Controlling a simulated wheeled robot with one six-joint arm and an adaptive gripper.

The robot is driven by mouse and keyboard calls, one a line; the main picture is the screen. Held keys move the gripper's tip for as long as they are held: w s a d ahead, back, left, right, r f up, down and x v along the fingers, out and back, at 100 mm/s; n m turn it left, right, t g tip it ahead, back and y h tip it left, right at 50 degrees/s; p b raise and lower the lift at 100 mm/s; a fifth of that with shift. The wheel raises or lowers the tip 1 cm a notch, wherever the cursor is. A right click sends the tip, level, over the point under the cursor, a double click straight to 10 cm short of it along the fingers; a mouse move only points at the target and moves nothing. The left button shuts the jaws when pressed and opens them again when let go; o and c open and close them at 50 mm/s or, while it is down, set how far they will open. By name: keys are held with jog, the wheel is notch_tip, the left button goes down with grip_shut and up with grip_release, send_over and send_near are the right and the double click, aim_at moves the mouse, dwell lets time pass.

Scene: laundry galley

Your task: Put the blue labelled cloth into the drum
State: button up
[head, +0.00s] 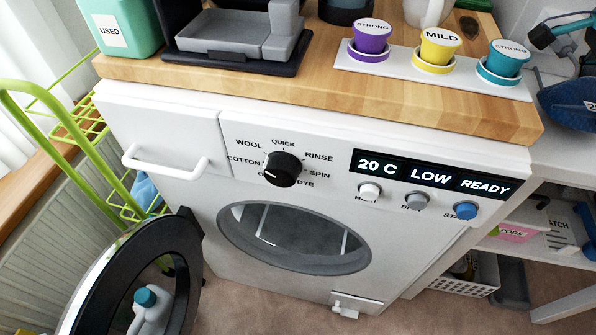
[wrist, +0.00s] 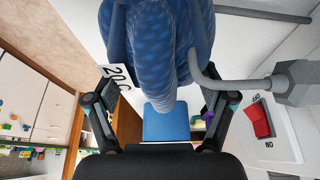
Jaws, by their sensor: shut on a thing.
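The blue labelled cloth (head: 568,101) hangs at the right edge of the head view, with part of a white label showing. In the wrist view the bunched blue cloth (wrist: 165,45) fills the space between the fingers, its white "20 C" label (wrist: 117,80) at its left side. My gripper (wrist: 160,88) is shut on it. The washing machine's drum opening (head: 290,238) is round and uncovered at the front centre, well left of and below the cloth. Its dark round door (head: 78,300) stands swung open to the left.
A wooden worktop (head: 300,82) holds a white tray with three coloured cups (head: 440,50) near its right edge. A green wire rack (head: 85,130) stands left of the machine. A grey hook (wrist: 235,86) is beside the cloth. Shelves (head: 535,240) are at right.

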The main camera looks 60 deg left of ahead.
jog(key=shift+r, duration=1.05)
